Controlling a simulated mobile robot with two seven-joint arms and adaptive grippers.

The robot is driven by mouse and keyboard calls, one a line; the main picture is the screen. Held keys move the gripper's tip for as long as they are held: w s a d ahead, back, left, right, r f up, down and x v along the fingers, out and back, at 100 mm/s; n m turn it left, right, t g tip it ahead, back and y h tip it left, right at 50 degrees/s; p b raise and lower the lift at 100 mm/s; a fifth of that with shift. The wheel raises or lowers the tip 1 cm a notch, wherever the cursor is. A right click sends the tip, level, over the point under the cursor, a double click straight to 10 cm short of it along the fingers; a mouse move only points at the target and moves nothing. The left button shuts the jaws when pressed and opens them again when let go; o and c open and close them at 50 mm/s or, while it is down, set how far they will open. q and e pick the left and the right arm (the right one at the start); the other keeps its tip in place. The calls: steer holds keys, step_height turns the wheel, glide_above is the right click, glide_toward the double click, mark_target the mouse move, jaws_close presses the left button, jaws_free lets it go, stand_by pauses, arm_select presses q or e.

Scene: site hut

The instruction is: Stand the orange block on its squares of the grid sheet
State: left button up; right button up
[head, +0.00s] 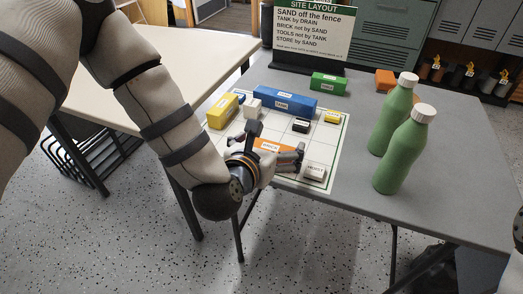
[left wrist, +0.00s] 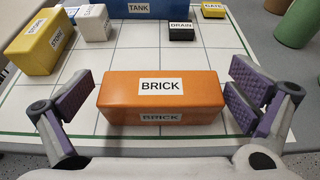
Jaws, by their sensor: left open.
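The orange block labelled BRICK (head: 268,146) sits near the front edge of the white grid sheet (head: 333,139). In the left wrist view the orange block (left wrist: 160,92) lies lengthwise across the picture, with labels on its top and front. My left gripper (head: 278,148) is open, with one purple-padded finger beyond each end of the block. A gap shows at both ends in the left wrist view (left wrist: 160,108). My arm hides part of the sheet in the head view. My right gripper is not in view.
On the sheet stand a blue TANK block (head: 286,102), a yellow STORE block (head: 222,111), a white block (head: 253,107), a black DRAIN block (head: 301,125), a yellow GATE block (head: 332,116) and a white block (head: 314,171). Two green bottles (head: 404,150) stand right. A layout sign (head: 312,30) stands behind.

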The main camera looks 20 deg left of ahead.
arm_select(q)
steer(key=r+p+v, duration=0.1)
steer(key=p+v, duration=0.2)
steer(key=v, duration=0.8)
steer(key=s+f+m+g+h, duration=0.2)
steer(key=s+f+m+g, duration=0.6)
steer(key=s+f+m, duration=0.8)
steer(key=s+a+f+m+g+y, duration=0.1)
steer(key=s+a+f+m+g, duration=0.2)
steer(key=s+m, duration=0.5)
steer(key=s+a+f+m+g+y, duration=0.1)
steer(key=s+a+f+m+g, duration=0.2)
steer(key=s+m, duration=0.6)
steer(key=shift+a+f+m+g, duration=0.25)
steer(key=shift+a+m+g, duration=0.5)
steer(key=shift+m+g, duration=0.3)
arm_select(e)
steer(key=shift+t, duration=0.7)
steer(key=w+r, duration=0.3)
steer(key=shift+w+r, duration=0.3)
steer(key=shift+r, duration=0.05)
